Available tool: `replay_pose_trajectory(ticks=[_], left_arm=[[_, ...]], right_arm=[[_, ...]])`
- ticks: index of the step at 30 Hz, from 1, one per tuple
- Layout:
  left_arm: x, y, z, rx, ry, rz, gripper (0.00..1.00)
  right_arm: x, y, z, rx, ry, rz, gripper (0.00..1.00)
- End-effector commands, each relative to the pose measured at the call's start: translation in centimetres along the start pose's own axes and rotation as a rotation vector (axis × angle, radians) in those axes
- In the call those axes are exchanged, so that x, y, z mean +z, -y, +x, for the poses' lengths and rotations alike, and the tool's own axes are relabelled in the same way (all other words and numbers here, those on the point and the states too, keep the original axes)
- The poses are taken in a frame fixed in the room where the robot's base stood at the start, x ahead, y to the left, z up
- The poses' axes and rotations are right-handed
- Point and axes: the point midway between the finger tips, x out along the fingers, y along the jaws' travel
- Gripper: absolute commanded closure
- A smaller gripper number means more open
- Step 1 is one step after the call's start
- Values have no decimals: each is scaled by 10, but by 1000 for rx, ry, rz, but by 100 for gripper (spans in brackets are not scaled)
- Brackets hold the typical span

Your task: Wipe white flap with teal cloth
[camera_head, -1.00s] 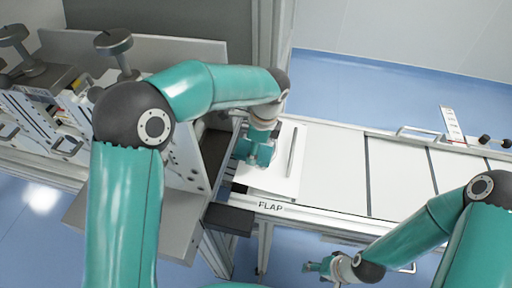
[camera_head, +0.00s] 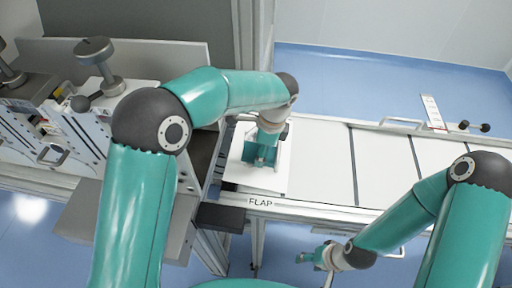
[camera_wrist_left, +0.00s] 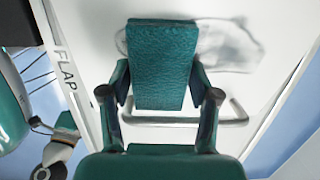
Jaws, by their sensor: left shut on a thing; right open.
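The white flap (camera_head: 250,180) lies at the left end of the white conveyor line, beside the label "FLAP" on the front rail. My left gripper (camera_wrist_left: 160,95) is shut on the teal cloth (camera_wrist_left: 162,60), a folded rectangular pad that shows over the flap in the left wrist view. In the head view the teal cloth (camera_head: 258,155) is small and partly covered by my arm. A grey smudge (camera_wrist_left: 225,45) shows on the white surface beside the cloth. I cannot tell whether the cloth touches the flap. My right gripper (camera_head: 304,257) is open and empty, in front of the rail.
A bar handle (camera_wrist_left: 185,120) stands out from the flap near the cloth. The grey machine (camera_head: 60,150) with knobs and levers is at the left. White panels (camera_head: 385,165) continue right, with a handle (camera_head: 403,122) at the back. Blue floor lies behind and in front.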

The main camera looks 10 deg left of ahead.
Motion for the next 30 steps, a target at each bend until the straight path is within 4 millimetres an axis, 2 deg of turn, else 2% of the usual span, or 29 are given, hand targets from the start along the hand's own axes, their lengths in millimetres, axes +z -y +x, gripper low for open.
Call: replay_pose_trajectory(ticks=[4,10,19,25,30], left_arm=[[-14,-1,0,2,0,3,66],[-21,0,2,3,0,2,66],[-21,20,1,2,0,1,66],[-18,23,3,2,1,1,66],[-6,23,3,3,2,0,66]], right_arm=[[0,1,-3,0,0,0,46],[0,2,-6,0,0,0,46],[0,8,-21,0,0,0,46],[0,8,-21,0,0,0,46],[0,7,-21,0,0,0,46]])
